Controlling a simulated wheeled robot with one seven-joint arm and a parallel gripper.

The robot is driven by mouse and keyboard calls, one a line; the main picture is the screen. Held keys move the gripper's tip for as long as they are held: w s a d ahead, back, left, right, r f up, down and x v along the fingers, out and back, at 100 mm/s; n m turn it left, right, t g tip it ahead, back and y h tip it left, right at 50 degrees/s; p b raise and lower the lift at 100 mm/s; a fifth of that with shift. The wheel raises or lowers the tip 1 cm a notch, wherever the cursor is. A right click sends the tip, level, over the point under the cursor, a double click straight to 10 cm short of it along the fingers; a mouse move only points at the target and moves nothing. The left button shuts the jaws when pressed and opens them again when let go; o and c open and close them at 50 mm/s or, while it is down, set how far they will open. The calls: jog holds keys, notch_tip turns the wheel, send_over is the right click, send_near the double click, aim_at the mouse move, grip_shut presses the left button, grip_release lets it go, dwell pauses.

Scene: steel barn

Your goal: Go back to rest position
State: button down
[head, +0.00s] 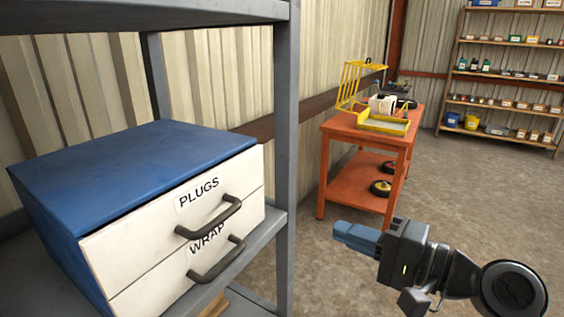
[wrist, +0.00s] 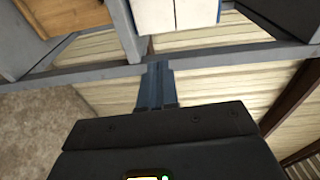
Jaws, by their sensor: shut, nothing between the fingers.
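My gripper (head: 352,236) is shut and empty in the head view. It is at the lower right, in the open space to the right of the shelf post, with its blue fingers pointing left. It touches nothing that I can see. In the wrist view the blue fingers (wrist: 156,82) lie together, pointing at the grey shelf frame (wrist: 90,74).
A blue cabinet (head: 130,160) with white drawers marked PLUGS and WRAP stands on a grey shelf at left; both drawers look shut. A grey post (head: 287,150) stands beside it. An orange table (head: 365,130) is behind. Stocked shelves (head: 505,85) line the far wall. Floor at right is clear.

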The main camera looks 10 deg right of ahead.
jog(key=s+d+f+t+h, duration=0.1)
jog(key=s+d+f+h, duration=0.3)
jog(key=s+f, duration=0.5)
jog(key=s+d+f+t+h, duration=0.1)
jog(key=s+d+f+h, duration=0.1)
jog(key=s+f+h, duration=0.55)
jog(key=s+r+n, duration=0.3)
jog(key=s+n, duration=0.1)
jog(key=s, duration=0.7)
jog(key=s+r+n+h, duration=0.1)
jog(key=s+r+n, duration=0.2)
jog(key=s, duration=0.8)
jog(key=shift+s+r+n+t, duration=0.2)
jog(key=shift+n+t, duration=0.2)
jog(key=shift+n, duration=0.4)
jog(key=shift+d, duration=0.1)
